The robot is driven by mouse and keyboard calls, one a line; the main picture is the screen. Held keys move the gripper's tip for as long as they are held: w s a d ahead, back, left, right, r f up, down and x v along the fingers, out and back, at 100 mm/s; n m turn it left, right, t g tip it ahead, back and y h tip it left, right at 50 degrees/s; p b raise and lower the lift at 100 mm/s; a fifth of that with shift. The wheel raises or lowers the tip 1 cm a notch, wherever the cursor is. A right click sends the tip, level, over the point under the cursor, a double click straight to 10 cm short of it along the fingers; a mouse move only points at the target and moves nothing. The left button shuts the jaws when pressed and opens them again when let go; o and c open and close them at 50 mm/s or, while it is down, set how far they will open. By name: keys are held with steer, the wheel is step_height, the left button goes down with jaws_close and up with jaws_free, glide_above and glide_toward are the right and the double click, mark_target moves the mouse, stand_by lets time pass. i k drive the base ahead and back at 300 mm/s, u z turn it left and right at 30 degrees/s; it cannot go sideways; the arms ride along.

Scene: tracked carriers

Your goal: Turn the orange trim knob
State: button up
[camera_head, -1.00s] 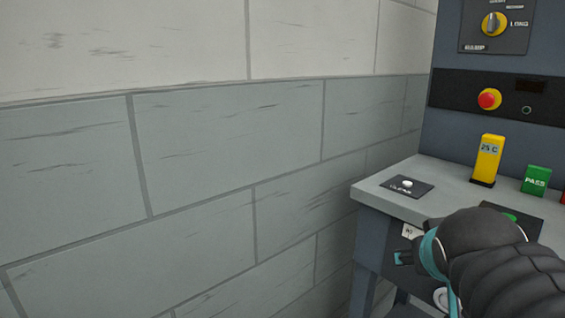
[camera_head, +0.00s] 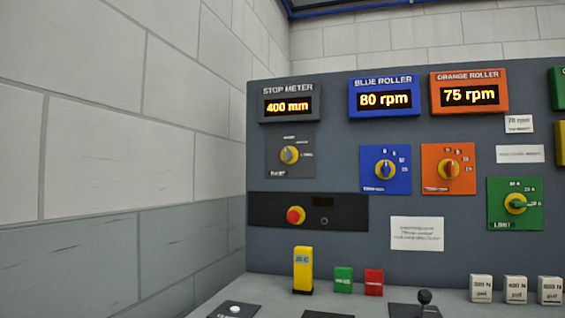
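The orange trim knob (camera_head: 451,169) sits on an orange square plate on the grey control panel, right of centre. Its pointer stands near upright, and the small scale marks around it are too small to read. Above it, the orange roller display (camera_head: 469,92) reads 75 rpm. My gripper is not in view now, so nothing shows of its fingers or of anything in it.
A blue knob (camera_head: 385,170) is close left of the orange one; a green limit knob (camera_head: 515,204) is at lower right. A red stop button (camera_head: 296,215) sits on a black strip. Yellow block (camera_head: 303,270), black-knobbed lever (camera_head: 424,298) and several white blocks stand on the ledge.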

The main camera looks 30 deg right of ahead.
mark_target(450, 168)
steer(key=z, duration=1.6)
